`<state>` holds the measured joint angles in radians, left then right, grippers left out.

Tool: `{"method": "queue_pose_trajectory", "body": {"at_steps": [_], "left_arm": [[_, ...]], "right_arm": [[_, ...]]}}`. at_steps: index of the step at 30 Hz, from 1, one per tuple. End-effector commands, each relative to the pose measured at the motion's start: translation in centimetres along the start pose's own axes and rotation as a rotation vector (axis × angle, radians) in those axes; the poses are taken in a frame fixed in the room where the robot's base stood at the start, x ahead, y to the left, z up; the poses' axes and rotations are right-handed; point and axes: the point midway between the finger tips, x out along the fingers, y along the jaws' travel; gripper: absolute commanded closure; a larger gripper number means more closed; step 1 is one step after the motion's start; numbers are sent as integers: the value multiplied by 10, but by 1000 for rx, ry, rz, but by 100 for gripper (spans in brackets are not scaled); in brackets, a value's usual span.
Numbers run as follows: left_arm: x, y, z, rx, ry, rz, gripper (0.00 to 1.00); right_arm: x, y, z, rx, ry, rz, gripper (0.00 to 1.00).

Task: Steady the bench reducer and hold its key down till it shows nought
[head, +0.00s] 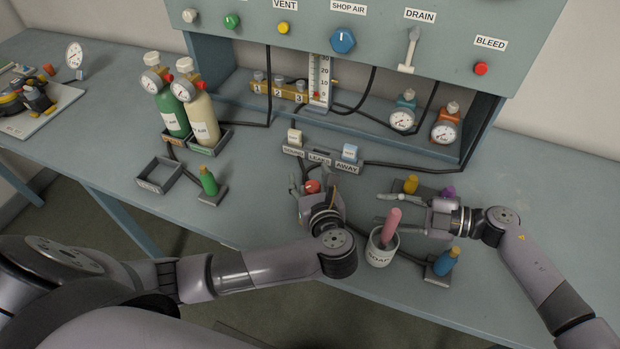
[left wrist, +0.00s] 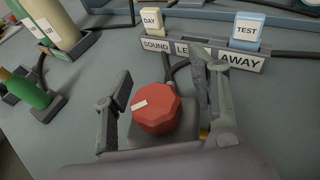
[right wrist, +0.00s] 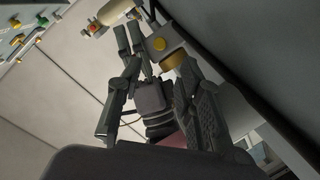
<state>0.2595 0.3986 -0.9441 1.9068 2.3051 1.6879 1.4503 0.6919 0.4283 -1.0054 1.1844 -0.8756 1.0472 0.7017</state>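A red faceted knob (head: 312,186) with a white mark stands on a small dark block on the bench; it also shows in the left wrist view (left wrist: 156,108). It may be part of the bench reducer, but I see no dial or key on it. My left gripper (left wrist: 165,82) is open, with one finger on each side of the knob and gaps showing. My right gripper (head: 386,209) is open and empty, to the right of the knob and above the bench. No reading of the reducer can be made out.
A pot (head: 381,250) holding a pink-handled thing stands between my arms. A blue bottle (head: 445,262) is in front of my right gripper; yellow (head: 411,184) and purple pieces lie behind it. A labelled rack (head: 322,158) stands behind the knob. Green and cream cylinders (head: 203,116) stand left.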

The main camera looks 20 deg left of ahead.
Motion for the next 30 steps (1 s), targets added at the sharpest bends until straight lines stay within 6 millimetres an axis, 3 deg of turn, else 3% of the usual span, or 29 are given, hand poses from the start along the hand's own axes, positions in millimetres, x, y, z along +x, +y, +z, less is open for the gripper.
{"method": "queue_pose_trajectory", "body": {"at_steps": [22, 30], "left_arm": [[0, 1, -1, 3, 2, 2, 100], [0, 1, -1, 4, 2, 2, 100]], "right_arm": [[0, 0, 0, 0, 0, 0, 67], [0, 0, 0, 0, 0, 0, 83]]}}
